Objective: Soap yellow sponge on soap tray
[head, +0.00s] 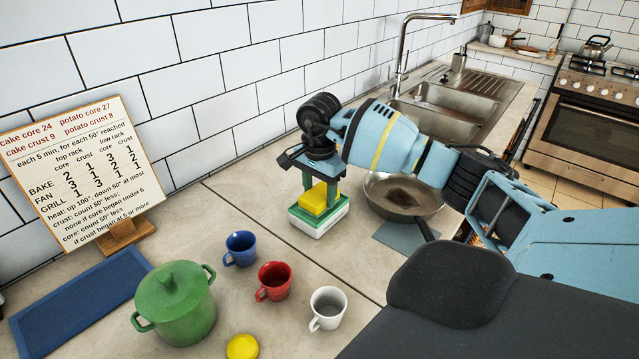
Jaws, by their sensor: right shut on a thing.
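The yellow sponge (315,201) is between the fingers of my right gripper (319,192). My right gripper points down and is shut on the sponge. The soap tray (317,228), white below with a green top, is directly under the sponge on the counter. The sponge appears to be touching the green top; a small gap cannot be ruled out from this angle. My left gripper is not in view.
A pan (403,196) stands close right of the tray, its handle toward me. A blue mug (240,249), red mug (273,281), white mug (328,308), green pot (174,303) and yellow round object (242,347) stand in front. The sink (450,103) is behind.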

